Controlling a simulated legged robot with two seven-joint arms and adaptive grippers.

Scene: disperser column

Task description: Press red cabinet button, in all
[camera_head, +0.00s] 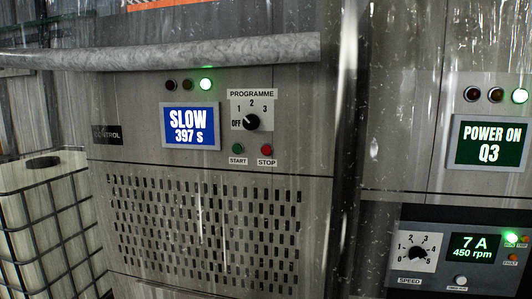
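A grey metal control cabinet (130,160) fills the left and middle of the head view. Its red button (266,150), labelled STOP, sits right of the green START button (237,149). Above them is the black programme knob (251,122), with marks OFF, 1, 2 and 3. The blue display (190,125) reads "SLOW 397 s". Of three lamps above it, the green one (206,84) is lit. Neither of my grippers shows in the view, and nothing covers the red button.
A grey horizontal pipe (190,52) crosses in front of the cabinet's top. A dark vertical post (345,150) stands to the right. Beyond it, a display (489,143) reads "POWER ON Q3", above a speed panel (440,250). A caged white tank (45,215) stands at left.

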